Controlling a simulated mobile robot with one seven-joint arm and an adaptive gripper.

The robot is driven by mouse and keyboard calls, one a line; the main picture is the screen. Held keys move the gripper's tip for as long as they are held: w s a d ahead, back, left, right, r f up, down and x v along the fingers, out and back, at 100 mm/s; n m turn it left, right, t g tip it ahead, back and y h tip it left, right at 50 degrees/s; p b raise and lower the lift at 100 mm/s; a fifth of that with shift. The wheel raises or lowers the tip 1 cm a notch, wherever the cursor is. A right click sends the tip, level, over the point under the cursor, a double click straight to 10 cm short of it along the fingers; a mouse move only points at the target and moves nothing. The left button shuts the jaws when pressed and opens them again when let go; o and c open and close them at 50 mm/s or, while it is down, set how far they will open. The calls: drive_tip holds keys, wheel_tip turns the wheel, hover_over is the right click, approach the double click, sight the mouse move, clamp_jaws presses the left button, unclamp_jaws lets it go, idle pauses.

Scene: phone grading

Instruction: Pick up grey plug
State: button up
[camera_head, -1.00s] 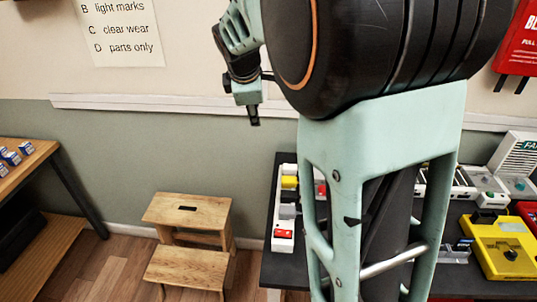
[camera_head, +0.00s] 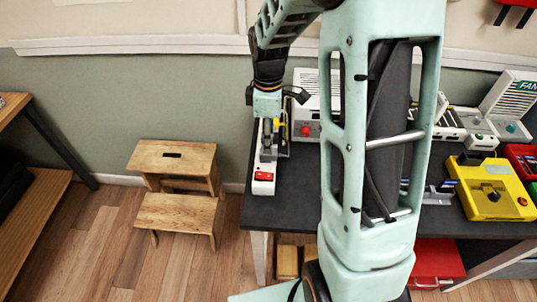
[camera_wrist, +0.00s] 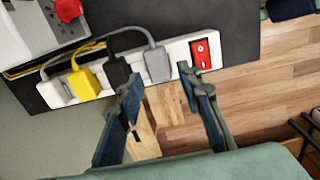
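The grey plug (camera_wrist: 157,65) sits in a white power strip (camera_wrist: 225,44) in the wrist view, between a black plug (camera_wrist: 117,71) and the strip's red switch (camera_wrist: 201,53). A grey cable runs from its top. My gripper (camera_wrist: 160,88) is open, its two blue fingers pointing at the strip, with the grey plug lying between the fingertip directions. I cannot tell the remaining distance.
A yellow plug (camera_wrist: 84,83) stands left of the black plug, with cables looping behind. A white device with a red knob (camera_wrist: 69,10) lies beyond the strip. A wooden step stool (camera_head: 178,212) stands on the floor left of the dark table (camera_head: 290,215).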

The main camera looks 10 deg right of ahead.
sight(268, 157)
drive_tip(key=shift+w+f, duration=0.2)
drive_tip(key=shift+f, duration=2.55)
drive_tip(key=shift+c, duration=0.6)
clamp_jaws()
